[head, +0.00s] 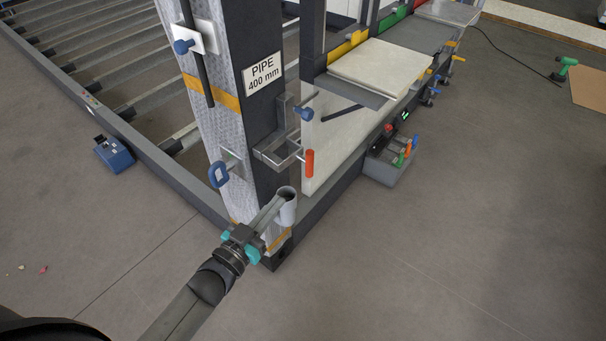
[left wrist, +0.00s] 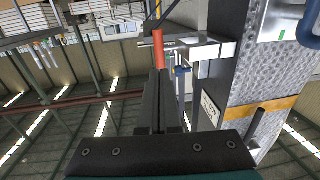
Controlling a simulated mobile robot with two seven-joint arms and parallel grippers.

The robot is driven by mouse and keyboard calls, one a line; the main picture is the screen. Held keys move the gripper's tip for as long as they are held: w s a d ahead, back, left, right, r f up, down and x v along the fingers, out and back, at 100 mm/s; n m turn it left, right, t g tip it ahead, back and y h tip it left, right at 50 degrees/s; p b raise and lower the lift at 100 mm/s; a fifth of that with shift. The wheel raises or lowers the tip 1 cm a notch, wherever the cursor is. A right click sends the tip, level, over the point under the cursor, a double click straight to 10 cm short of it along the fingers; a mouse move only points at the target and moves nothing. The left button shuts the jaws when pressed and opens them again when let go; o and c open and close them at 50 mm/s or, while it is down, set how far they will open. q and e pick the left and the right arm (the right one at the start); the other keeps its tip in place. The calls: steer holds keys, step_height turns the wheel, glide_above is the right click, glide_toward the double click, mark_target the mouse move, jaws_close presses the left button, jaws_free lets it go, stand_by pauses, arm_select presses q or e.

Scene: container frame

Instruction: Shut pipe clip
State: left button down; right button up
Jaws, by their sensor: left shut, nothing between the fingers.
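The pipe clip (head: 278,150) is a pale metal bracket on the dark side of the column, with an upright orange handle (head: 309,162) at its outer end. It juts out from the column, and I cannot tell if it is fully open. My left gripper (head: 278,203) is shut and empty, below the clip, with its fingers pointing up beside a grey cup (head: 287,207) near the column's foot. In the left wrist view the fingertips (left wrist: 160,74) line up just under the orange handle (left wrist: 157,49); contact is unclear. The clip's metal arm (left wrist: 203,50) runs right to the column. My right gripper is not seen.
The column (head: 225,95) carries a "PIPE 400 mm" sign (head: 263,75), a dark rod (head: 196,60) and a blue ring handle (head: 218,174). A pale panel (head: 330,150) stands close right of the clip. A grey bin (head: 391,167) hangs beyond.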

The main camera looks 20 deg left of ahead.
mark_target(307, 166)
arm_select(q)
steer(key=b+x, duration=0.2)
steer(key=x, duration=0.6)
steer(key=shift+w+d+f, duration=0.1)
steer(key=shift+w+d, duration=0.1)
steer(key=shift+w, duration=0.15)
steer(key=shift+b+x, duration=0.3)
steer(key=shift+x, duration=0.6)
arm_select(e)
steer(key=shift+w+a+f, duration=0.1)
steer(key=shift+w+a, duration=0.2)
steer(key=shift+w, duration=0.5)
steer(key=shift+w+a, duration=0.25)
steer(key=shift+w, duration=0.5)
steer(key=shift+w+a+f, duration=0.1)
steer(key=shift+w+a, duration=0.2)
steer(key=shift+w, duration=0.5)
arm_select(q)
steer(key=shift+w, duration=0.1)
steer(key=shift+w+d, duration=0.15)
steer(key=shift+w, duration=0.45)
steer(key=shift+w+r, duration=0.1)
steer(key=shift+r, duration=0.2)
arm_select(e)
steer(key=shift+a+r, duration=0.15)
